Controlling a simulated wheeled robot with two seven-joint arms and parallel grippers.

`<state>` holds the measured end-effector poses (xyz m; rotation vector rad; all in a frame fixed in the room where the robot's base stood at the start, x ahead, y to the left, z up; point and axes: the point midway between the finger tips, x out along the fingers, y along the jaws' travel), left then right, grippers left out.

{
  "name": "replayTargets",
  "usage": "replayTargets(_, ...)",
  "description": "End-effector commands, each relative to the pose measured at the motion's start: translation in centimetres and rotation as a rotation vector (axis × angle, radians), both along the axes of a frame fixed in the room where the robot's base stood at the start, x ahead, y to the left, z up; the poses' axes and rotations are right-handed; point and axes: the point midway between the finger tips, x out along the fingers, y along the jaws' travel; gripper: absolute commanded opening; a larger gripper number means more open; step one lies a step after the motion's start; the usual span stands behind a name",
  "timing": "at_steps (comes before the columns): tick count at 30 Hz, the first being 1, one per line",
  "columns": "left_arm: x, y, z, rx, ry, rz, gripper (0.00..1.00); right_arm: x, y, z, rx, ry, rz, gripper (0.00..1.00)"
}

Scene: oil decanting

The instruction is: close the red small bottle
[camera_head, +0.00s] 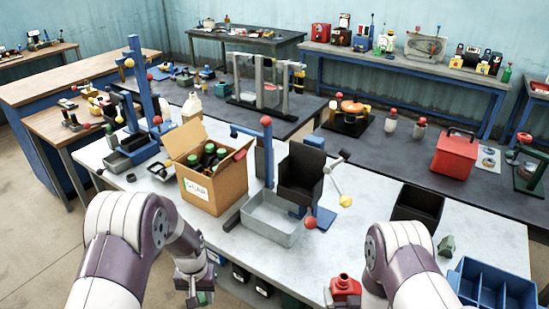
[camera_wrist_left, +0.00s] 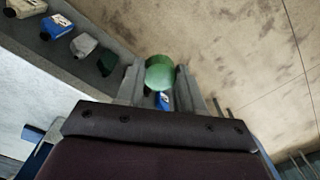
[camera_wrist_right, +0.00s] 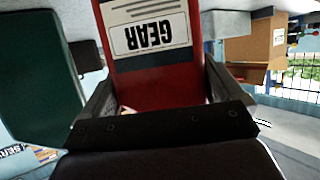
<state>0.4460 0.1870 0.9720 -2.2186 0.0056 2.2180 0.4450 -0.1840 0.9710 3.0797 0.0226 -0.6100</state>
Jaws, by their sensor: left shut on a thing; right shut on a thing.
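The red small bottle (camera_head: 344,286) is at the table's front edge in the head view, with no cap visible on its neck. My right gripper (camera_wrist_right: 160,95) is shut on it; its white GEAR label shows upside down in the right wrist view (camera_wrist_right: 150,80). My left gripper (camera_wrist_left: 160,88) is shut on a round green cap (camera_wrist_left: 160,73). In the head view, my left gripper (camera_head: 196,296) hangs low in front of the table, left of the bottle and apart from it. The right fingertips are hidden in the head view.
A cardboard box (camera_head: 215,185) of dark bottles and a grey metal tray (camera_head: 270,220) stand on the table. A black bin (camera_head: 417,205) and a blue divided crate (camera_head: 495,288) are at the right. Several small bottles (camera_wrist_left: 84,44) sit on a shelf below the tabletop.

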Motion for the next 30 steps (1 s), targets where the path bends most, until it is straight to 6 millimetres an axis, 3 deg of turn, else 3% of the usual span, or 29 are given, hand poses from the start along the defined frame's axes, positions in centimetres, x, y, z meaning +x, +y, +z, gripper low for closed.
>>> replayTargets(20, 0.0, 0.1, 0.0, 0.000, 0.000, 0.006, 0.09, 0.1, 0.0, 0.0, -0.001, -0.001, 0.011, 0.39)
replayTargets(23, 0.0, 0.1, 0.0, 0.000, 0.000, 0.006, 0.09, -0.2, 1.6, 0.0, 0.001, -0.001, 0.085, 0.39)
replayTargets(30, 0.0, 0.1, 0.0, 0.000, 0.000, 0.006, 0.09, -0.9, 8.0, 0.1, -0.001, -0.003, 0.389, 0.39)
